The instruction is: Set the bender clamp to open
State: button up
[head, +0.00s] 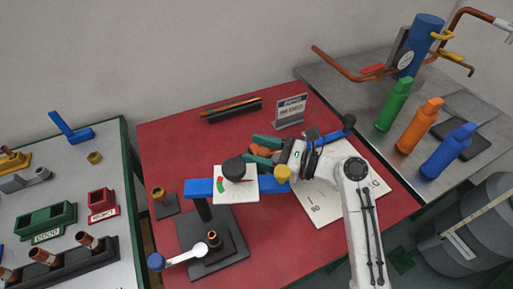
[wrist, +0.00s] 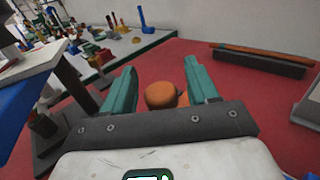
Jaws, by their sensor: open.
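The bender stands on a dark base plate (head: 236,262) on the red table, with a blue bar (head: 200,187), a white dial card with a green and red scale (head: 236,199) and a black knob (head: 233,168) on top. A pale lever (head: 187,255) with a blue ball end (head: 156,262) lies low at its left. I cannot tell which part is the clamp. My gripper (head: 262,150) is open behind the bar's right part. In the wrist view its teal fingers (wrist: 163,90) stand apart. An orange rounded piece (wrist: 166,96) shows between them; contact is unclear.
A dark holder with a copper rod (head: 231,110) and a sign (head: 290,112) stand at the table's back. Paper sheets (head: 317,208) lie under my arm. Green, orange and blue bottles (head: 418,136) stand on the grey bench at right. The red table's back left is clear.

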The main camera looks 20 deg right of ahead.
jog(key=shift+w+a, duration=0.25)
jog(key=shift+c, duration=0.2)
grip_shut()
dwell(0.3)
